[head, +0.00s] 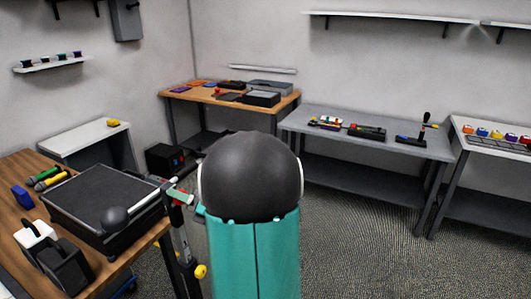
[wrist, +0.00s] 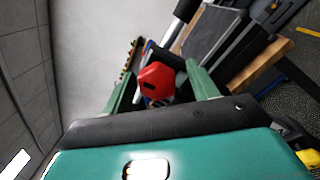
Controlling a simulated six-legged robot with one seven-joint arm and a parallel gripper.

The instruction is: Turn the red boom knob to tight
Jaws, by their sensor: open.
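The red boom knob (wrist: 157,82) is in the middle of the wrist view, a faceted red knob beside a black bar. My gripper (wrist: 163,68) is open, with one green finger on each side of the knob. I cannot tell whether either finger touches it. In the head view a small red part, likely the knob (head: 186,198), shows on the stand (head: 183,240) at the table's right edge. My own arm hides most of the gripper there. No mark for tight is readable.
A wooden table (head: 150,236) at the left holds a black case (head: 103,190), a black microphone-like ball, cables and dark boxes. A wooden bench (head: 285,100) and a grey bench (head: 300,122) stand along the back. Carpet floor at the right is clear.

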